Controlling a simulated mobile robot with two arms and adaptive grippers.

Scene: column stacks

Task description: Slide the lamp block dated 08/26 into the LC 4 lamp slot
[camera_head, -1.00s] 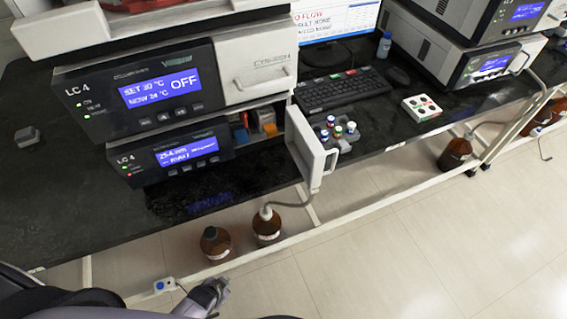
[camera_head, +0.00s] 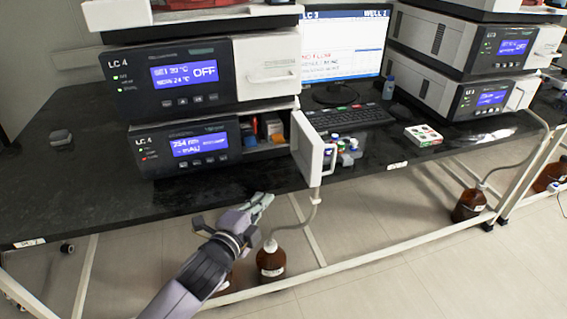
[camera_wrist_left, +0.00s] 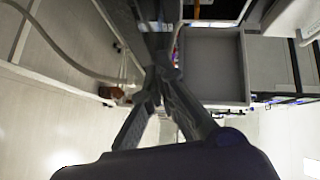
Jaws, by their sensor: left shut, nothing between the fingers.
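The lower LC 4 unit (camera_head: 185,148) stands on the black bench with its display lit. Its front bay is open, with a red block (camera_head: 252,127), a dark blue-grey block (camera_head: 272,127) and an orange piece (camera_head: 278,139) inside. The white bay door (camera_head: 314,150) hangs open at the right of the bay. No date is readable, so I cannot tell which block is dated 08/26. My left gripper (camera_head: 266,199) is shut and empty, in front of the bench edge and below the bay. It also shows shut in the left wrist view (camera_wrist_left: 158,76). My right gripper is not in view.
A small grey block (camera_head: 61,137) lies on the bare left bench. Coloured-cap vials (camera_head: 340,146) stand behind the door, and a white box (camera_head: 424,135) lies farther right. A tube runs down to a brown bottle (camera_head: 270,261) below the bench.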

